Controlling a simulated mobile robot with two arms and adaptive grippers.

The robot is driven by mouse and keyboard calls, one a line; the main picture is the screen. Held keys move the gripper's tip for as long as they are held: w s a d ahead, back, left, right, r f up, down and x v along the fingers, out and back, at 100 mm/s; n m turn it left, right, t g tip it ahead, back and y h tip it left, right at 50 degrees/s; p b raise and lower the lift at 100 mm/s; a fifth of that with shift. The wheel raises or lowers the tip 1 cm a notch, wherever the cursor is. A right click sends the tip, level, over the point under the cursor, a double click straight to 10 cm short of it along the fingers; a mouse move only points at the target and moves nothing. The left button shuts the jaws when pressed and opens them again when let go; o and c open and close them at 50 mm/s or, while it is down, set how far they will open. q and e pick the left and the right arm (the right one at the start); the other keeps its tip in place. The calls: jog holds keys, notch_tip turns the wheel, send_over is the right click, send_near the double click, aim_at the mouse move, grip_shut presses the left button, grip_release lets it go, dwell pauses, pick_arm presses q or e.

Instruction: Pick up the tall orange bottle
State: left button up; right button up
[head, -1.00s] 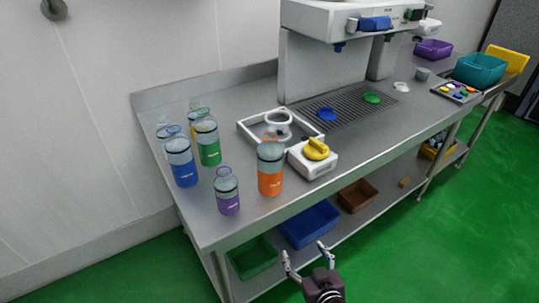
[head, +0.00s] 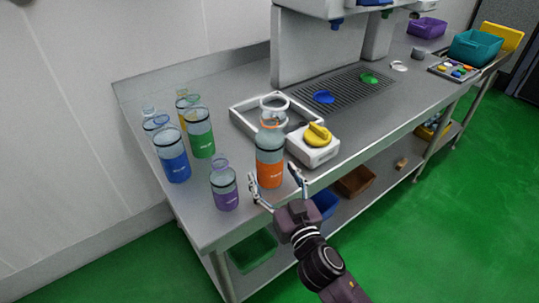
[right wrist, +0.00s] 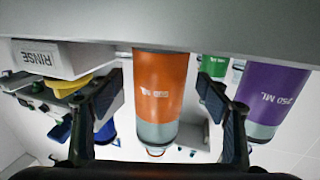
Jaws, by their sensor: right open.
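The tall orange bottle (head: 269,170) stands upright near the front edge of the steel table, with a clear upper part and an orange lower part. My right gripper (head: 275,180) is open at the table's front edge, just in front of the bottle. In the right wrist view, which is upside down, the orange bottle (right wrist: 160,90) shows between the two spread fingers of the right gripper (right wrist: 162,95), with gaps on both sides. Whether the fingers reach around it in depth is hard to tell. My left gripper is not in view.
A purple bottle (head: 224,190) stands close left of the orange one. Blue (head: 174,162) and green (head: 201,138) bottles stand behind it. A white box with a yellow knob (head: 318,135) is close on the right; its RINSE label (right wrist: 38,57) shows in the wrist view.

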aim_at(269, 166)
jog(key=shift+x, duration=1.25)
jog(key=shift+w+a+r, duration=0.1)
jog(key=shift+w+r, duration=0.05)
jog(key=shift+w, duration=0.25)
jog(key=c, duration=1.1)
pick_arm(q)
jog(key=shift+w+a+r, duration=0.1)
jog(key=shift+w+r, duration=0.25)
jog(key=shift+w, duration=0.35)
pick_arm(e)
jog(key=shift+c, duration=0.2)
